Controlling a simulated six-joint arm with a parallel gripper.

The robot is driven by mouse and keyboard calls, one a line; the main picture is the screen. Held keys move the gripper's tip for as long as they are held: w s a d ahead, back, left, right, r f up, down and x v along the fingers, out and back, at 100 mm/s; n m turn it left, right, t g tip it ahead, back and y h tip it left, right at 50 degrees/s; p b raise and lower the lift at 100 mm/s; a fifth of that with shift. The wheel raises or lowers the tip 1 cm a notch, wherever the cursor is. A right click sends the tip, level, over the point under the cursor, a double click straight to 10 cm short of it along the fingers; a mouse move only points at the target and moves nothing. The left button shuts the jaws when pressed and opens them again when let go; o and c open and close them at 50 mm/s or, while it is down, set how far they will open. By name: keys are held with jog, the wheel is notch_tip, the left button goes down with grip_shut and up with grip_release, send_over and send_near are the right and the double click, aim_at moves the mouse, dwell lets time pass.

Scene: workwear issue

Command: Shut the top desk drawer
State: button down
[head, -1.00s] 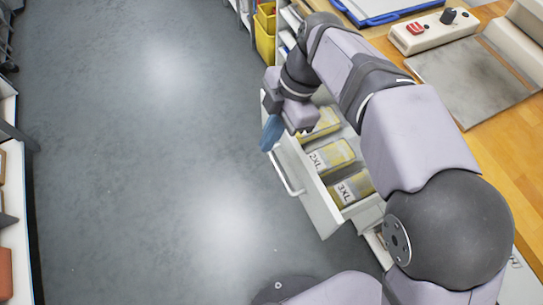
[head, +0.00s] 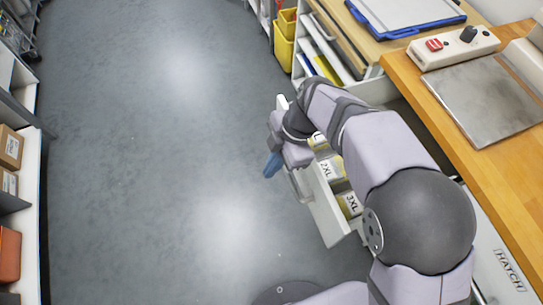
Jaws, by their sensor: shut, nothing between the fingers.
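The top desk drawer (head: 326,219) stands open, pulled out from under the wooden desk over the floor. It is pale grey and holds yellow and white packs marked 2XL (head: 327,170) and 3XL (head: 349,204). My arm hides part of its inside and its far part. The drawer handle (head: 297,187) shows on the front, just below my gripper. My gripper (head: 272,165), with blue fingertips, is shut and empty. It is at the outer side of the drawer front, pointing toward the floor side. I cannot tell whether it touches the front.
The wooden desk top (head: 428,95) carries a control box (head: 453,48) and a metal plate (head: 480,100). Yellow bins (head: 284,42) stand beyond the drawer. Shelving with boxes (head: 10,147) lines the left edge. The grey floor (head: 150,160) between is clear.

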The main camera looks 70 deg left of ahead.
jog(key=shift+w+f, duration=0.2)
jog(key=shift+w, duration=1.25)
jog(key=shift+w, duration=0.15)
jog(key=w+p, duration=0.3)
jog(key=w, duration=2)
jog(key=shift+s, duration=0.25)
jog(key=shift+s+r+b, duration=0.2)
jog(key=shift+s, duration=0.7)
jog(key=shift+s+r+b, duration=0.15)
jog(key=shift+s+r, duration=0.05)
jog(key=shift+s, duration=0.7)
jog(key=v, duration=1)
jog(key=c, duration=2.4)
grip_release()
jog(key=shift+c, duration=0.2)
